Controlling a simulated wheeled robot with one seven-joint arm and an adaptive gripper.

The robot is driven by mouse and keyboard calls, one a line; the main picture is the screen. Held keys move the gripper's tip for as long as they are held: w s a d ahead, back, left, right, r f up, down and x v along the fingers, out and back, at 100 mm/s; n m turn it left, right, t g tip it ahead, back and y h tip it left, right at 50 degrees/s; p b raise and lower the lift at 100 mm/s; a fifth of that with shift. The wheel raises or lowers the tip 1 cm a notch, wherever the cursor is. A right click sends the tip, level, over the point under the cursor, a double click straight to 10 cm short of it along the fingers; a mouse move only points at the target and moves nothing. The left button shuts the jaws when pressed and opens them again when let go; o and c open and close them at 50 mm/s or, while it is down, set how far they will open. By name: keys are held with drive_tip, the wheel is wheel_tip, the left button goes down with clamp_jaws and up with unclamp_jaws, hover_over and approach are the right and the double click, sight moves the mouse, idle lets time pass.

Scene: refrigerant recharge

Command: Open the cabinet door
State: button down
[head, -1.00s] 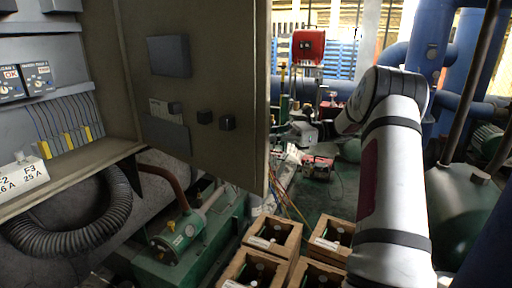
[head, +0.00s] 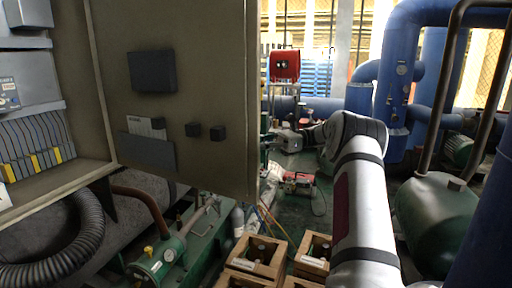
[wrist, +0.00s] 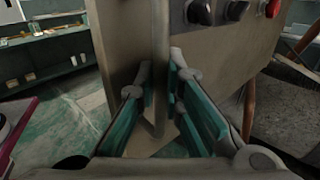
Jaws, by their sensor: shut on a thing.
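The cabinet door (head: 205,85) stands open in the head view, with its inner face towards me and small dark boxes on it. The open cabinet (head: 35,100) with its switchgear is at the left. In the wrist view the door's outer face (wrist: 205,65) carries dark knobs and a red one. My gripper (wrist: 162,80) is closed around a vertical grey bar (wrist: 160,45) on the door, seemingly its handle. The exact contact is partly hidden between the fingers.
Wooden crates (head: 257,255) stand on the floor below the door. A green pump (head: 160,258) and a black corrugated hose (head: 85,245) lie under the cabinet. A green tank (head: 436,220) and blue pipes (head: 398,90) are at the right. Some green floor shows between.

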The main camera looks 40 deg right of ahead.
drive_tip(key=shift+f, duration=0.1)
drive_tip(key=c, duration=1.7)
unclamp_jaws()
drive_tip(key=shift+d, duration=0.1)
drive_tip(key=shift+v, duration=3.7)
drive_tip(key=shift+s, duration=0.1)
